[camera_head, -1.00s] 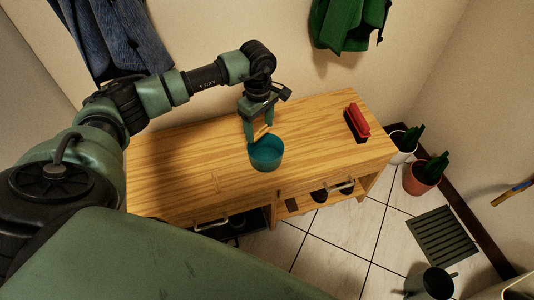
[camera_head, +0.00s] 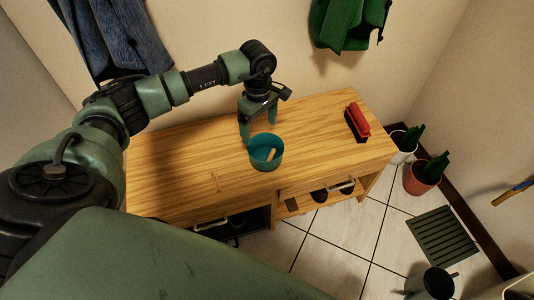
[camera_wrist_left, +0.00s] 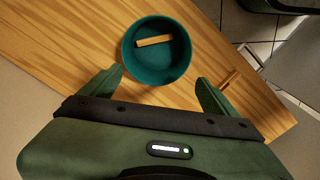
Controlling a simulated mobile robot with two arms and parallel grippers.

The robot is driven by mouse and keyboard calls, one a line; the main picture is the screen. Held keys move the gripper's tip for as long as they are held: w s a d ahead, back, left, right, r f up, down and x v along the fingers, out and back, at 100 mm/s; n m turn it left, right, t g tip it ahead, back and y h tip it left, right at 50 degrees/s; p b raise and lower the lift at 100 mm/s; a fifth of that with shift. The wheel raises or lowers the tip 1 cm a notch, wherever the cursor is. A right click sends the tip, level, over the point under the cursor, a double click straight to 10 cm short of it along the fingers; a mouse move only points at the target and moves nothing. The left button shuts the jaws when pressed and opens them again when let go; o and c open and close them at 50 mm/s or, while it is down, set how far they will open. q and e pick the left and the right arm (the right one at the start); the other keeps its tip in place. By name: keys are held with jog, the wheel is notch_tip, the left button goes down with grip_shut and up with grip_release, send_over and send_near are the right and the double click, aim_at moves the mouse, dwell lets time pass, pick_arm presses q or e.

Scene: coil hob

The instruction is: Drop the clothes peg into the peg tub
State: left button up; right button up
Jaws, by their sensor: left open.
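The teal peg tub (camera_head: 266,163) stands upright on the wooden bench, and it also shows in the left wrist view (camera_wrist_left: 157,77). The wooden clothes peg (camera_head: 270,155) lies inside the tub; the left wrist view shows the peg (camera_wrist_left: 154,41) lying across the tub's inside. My left gripper (camera_head: 260,134) is open and empty just above and behind the tub, its fingers spread apart. In the left wrist view its fingertips (camera_wrist_left: 160,74) are on either side of the tub. My right gripper is not in view.
The wooden bench (camera_head: 190,160) has free room left and right of the tub. A red-backed brush (camera_head: 357,122) is at the right end. Potted plants (camera_head: 422,175) stand on the floor beyond.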

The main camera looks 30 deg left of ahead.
pick_arm(q)
notch_tip(320, 180, up, 8)
jog(key=shift+f+p, duration=0.25)
jog(key=shift+p, duration=0.2)
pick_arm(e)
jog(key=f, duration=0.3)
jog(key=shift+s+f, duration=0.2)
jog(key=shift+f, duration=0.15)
